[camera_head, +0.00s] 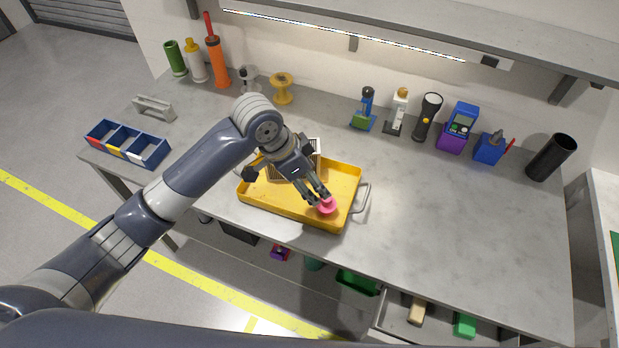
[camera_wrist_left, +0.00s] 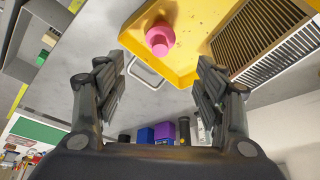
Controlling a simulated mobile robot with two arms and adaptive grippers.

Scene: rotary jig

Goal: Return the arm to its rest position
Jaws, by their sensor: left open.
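My left arm reaches in from the left over the workbench. Its gripper (camera_head: 319,198) is above the yellow tray (camera_head: 265,208), close to a pink round part (camera_head: 327,208) in the tray's front right area. In the left wrist view the gripper (camera_wrist_left: 155,95) has its fingers wide apart with nothing between them. The pink part (camera_wrist_left: 159,40) lies in the tray (camera_wrist_left: 184,70), beyond the fingers and apart from them in that view. My right gripper is not in view.
A blue divided bin (camera_head: 128,144) stands at the left bench edge. Along the back are an orange cylinder (camera_head: 217,62), a yellow spool (camera_head: 282,88), a torch (camera_head: 427,117) and a black cup (camera_head: 551,157). A shelf (camera_head: 450,35) overhangs the back. The bench's right front is clear.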

